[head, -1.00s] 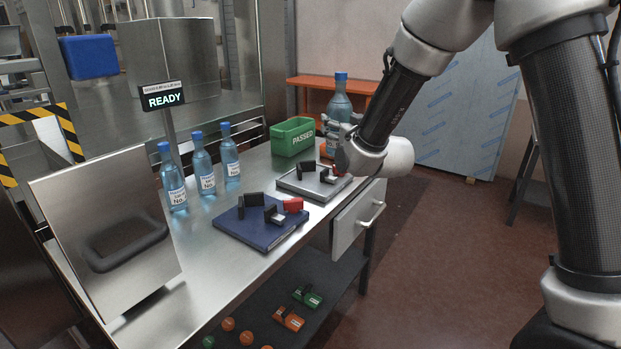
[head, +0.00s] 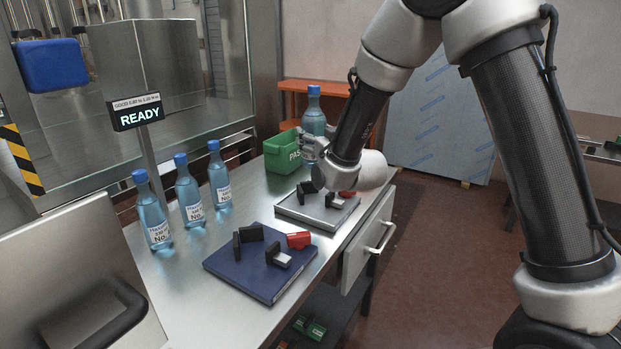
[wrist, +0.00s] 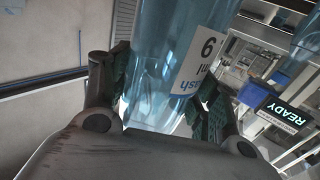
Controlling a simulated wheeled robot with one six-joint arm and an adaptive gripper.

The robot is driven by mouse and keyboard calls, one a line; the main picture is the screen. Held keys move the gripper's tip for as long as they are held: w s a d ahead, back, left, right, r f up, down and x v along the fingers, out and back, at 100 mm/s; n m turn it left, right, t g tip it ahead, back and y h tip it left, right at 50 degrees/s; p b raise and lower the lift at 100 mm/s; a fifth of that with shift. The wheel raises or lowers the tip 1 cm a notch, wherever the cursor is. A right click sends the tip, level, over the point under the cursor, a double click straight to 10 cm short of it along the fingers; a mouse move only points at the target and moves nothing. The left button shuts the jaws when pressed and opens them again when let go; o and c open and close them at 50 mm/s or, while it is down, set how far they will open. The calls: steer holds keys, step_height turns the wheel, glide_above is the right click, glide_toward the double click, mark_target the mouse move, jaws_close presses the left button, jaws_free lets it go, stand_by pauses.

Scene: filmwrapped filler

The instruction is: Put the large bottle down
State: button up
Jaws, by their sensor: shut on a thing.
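The large bottle (head: 313,115) is clear blue with a blue cap. In the head view it stands upright at the far end of the steel table (head: 181,294), its lower part hidden behind my gripper and the green bin. My gripper (head: 312,146) is shut on the bottle from the near side. In the wrist view the bottle (wrist: 168,60), with a white label, fills the space between my two fingers (wrist: 160,105). I cannot tell whether its base touches the table.
The green PASSED bin (head: 283,153) stands left of the bottle. A grey tray (head: 312,213) with small parts lies below my wrist, and a blue tray (head: 245,279) with parts lies nearer.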

mark_target(315, 162)
step_height(315, 162, down, 8)
steer(key=shift+r, duration=0.2)
steer(key=o, duration=1.5)
steer(key=shift+s, duration=0.1)
